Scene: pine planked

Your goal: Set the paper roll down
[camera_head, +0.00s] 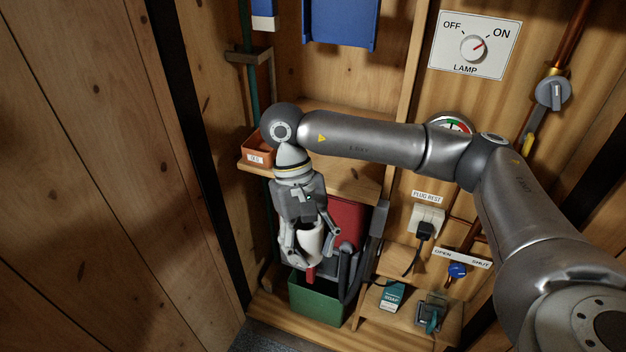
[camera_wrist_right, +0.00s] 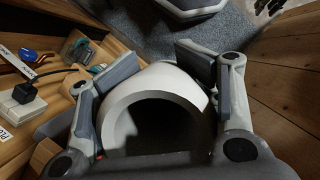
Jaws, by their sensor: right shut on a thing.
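The white paper roll (camera_head: 311,240) is held between the fingers of my right gripper (camera_head: 305,257) in the head view. In the right wrist view the paper roll (camera_wrist_right: 158,85) shows its open end and dark hollow, with a finger of the right gripper (camera_wrist_right: 155,100) on each side. The roll is in front of a red thing (camera_head: 347,222) and above a green bin (camera_head: 318,300). The gripper partly hides the roll, and what lies beneath it is hard to tell. My left gripper is not in the head view.
A wooden shelf (camera_head: 345,183) with a small orange box (camera_head: 257,150) is behind the right gripper. Plank wall fills the left.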

